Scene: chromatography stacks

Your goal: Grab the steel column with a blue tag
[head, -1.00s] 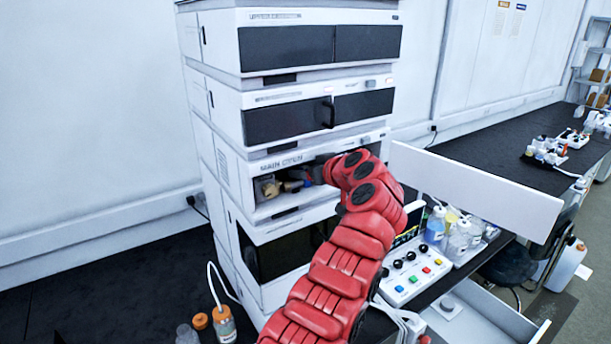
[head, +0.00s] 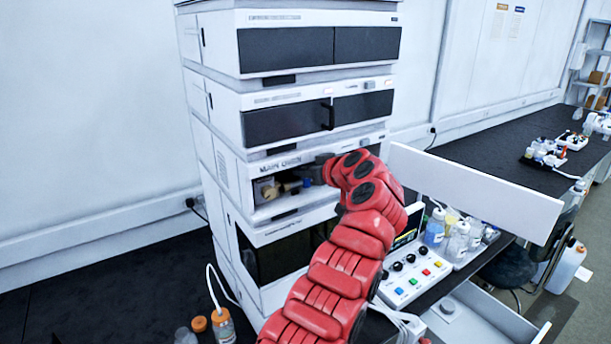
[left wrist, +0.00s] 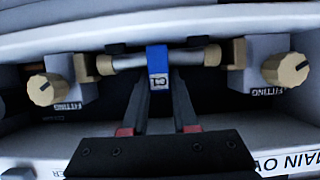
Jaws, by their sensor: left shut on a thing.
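The steel column (left wrist: 187,57) is a short horizontal tube with a blue tag (left wrist: 157,66) around its middle. It lies between two fittings with tan knobs, the left knob (left wrist: 44,89) and the right knob (left wrist: 286,69), inside the oven compartment. My left gripper (left wrist: 158,88) is shut on the column, with a finger on each side of the tag. In the head view the blue tag (head: 307,182) shows small at the compartment opening beside my left gripper (head: 316,174). My arm hides the compartment's right part. My right gripper is not in view.
The main oven compartment is in a tall white instrument stack (head: 222,175). Its open white door (head: 475,190) sticks out to the right. A control box (head: 412,274) with coloured buttons and several bottles (head: 457,240) stand on the bench right of my arm.

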